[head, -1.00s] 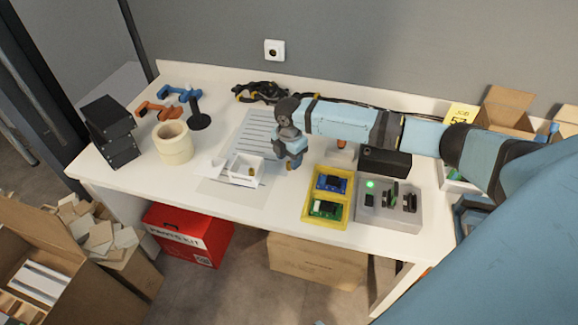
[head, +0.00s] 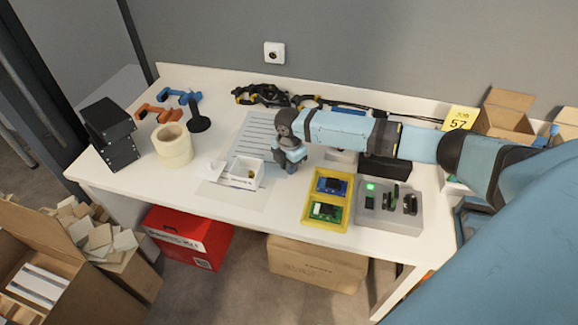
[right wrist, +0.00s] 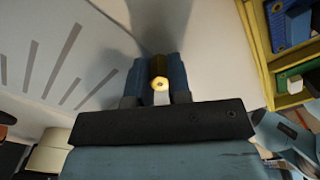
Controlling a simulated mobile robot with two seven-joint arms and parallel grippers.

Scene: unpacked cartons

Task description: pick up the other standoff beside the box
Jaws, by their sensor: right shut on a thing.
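The brass standoff (right wrist: 159,83) shows end-on in the right wrist view, between the two blue fingers of my right gripper (right wrist: 158,88). The fingers are shut on it. In the head view my right gripper (head: 290,167) is low over the table, just right of the small white open box (head: 235,181), and hides the standoff. A small brass-coloured piece (head: 250,174) shows inside the box. My left gripper is not in view.
A yellow tray (head: 326,198) with blue and green boards and a grey fixture (head: 399,221) with a green light stand to the right. A black cable bundle (head: 262,95) lies behind.

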